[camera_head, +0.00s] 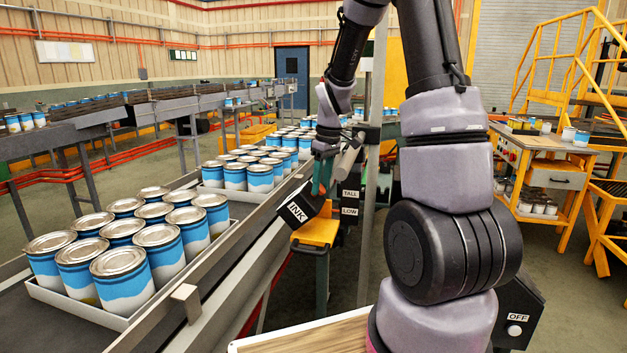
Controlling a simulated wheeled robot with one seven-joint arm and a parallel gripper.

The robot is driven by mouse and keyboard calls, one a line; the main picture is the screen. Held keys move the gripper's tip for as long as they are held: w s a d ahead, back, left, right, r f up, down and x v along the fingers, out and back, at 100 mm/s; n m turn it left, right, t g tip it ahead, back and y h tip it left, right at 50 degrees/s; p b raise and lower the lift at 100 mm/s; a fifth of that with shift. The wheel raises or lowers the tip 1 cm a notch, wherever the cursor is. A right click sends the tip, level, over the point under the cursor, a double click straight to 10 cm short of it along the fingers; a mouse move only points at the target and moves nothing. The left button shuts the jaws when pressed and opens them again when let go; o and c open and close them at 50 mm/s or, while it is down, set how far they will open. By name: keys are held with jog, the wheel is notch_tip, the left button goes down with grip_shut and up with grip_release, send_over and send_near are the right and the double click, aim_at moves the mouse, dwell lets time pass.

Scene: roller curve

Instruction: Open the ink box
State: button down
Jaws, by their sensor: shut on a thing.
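The ink box (299,212) is a small black box with a white INK label, mounted beside the conveyor rail in the middle of the head view. My gripper (321,184) reaches down to its upper back edge, and its greenish fingers are shut on a part of the box there. The fingers and wrist hide that part, so I cannot tell how far the lid is lifted. The inside of the box is not visible.
Trays of blue-and-white cans (132,253) stand on the conveyor at left. A post with TALL and LOW labels (350,195) stands just right of the ink box. An OFF switch box (517,318) is at lower right. A yellow cart (545,150) stands farther right.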

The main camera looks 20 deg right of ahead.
jog(key=shift+s+d+f, duration=0.15)
jog(key=shift+d, duration=0.25)
jog(key=shift+c, duration=2.1)
grip_release()
notch_tip(320, 180, up, 11)
jog(key=d, duration=0.1)
jog(key=shift+s, duration=0.4)
jog(key=shift+f, duration=0.15)
